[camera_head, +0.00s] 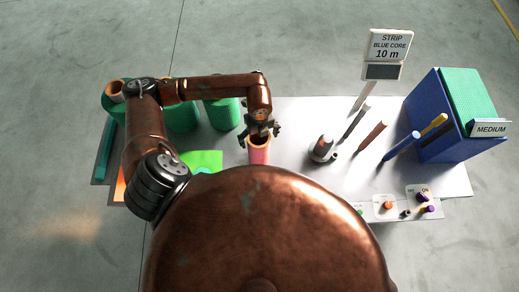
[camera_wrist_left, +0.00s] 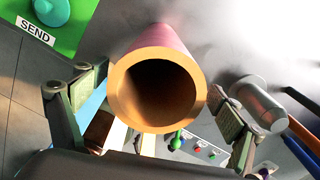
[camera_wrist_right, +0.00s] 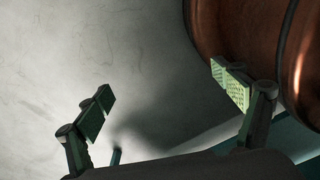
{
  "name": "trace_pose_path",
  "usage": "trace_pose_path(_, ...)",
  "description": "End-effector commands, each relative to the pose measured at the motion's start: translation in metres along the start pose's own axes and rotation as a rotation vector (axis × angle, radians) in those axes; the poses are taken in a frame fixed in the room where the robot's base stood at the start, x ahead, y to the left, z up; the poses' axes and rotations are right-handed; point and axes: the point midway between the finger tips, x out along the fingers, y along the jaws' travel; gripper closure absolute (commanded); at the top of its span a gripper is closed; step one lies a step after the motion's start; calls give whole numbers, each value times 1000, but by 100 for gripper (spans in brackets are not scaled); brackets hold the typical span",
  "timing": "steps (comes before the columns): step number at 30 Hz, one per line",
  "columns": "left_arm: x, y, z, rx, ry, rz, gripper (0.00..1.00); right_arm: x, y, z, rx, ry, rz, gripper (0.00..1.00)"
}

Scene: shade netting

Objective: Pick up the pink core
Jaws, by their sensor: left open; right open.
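The pink core (camera_head: 259,151) is a hollow tube with a pink outside and an orange-tan rim, standing upright on the grey table. My left gripper (camera_head: 261,131) is open right above its top end. In the left wrist view the core (camera_wrist_left: 158,88) fills the middle, its open end facing the camera, between the two spread fingers (camera_wrist_left: 150,118). I cannot tell whether either finger touches it. My right gripper (camera_wrist_right: 168,95) is open and empty in the right wrist view, with bare floor behind it. It does not show in the head view.
Green rolls (camera_head: 222,113) stand left of the core. A green SEND pad (camera_wrist_left: 70,25) lies beside it. A grey device (camera_head: 322,149), several coloured rods (camera_head: 371,136), a sign (camera_head: 388,47) and a blue box (camera_head: 437,120) are to the right. Small knobs (camera_head: 388,205) sit at the front.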

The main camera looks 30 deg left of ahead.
Motion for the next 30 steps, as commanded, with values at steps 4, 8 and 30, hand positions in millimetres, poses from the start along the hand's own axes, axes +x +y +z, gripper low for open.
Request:
trace_pose_path(4,12,2,0,-1,1,1,12,-2,6,-26,-7,33,5,12)
trace_pose_path(8,13,1,0,-1,1,1,12,-2,6,-33,-8,43,6,12)
trace_pose_path(30,13,2,0,-1,1,1,56,-1,-4,-17,-1,21,-4,12)
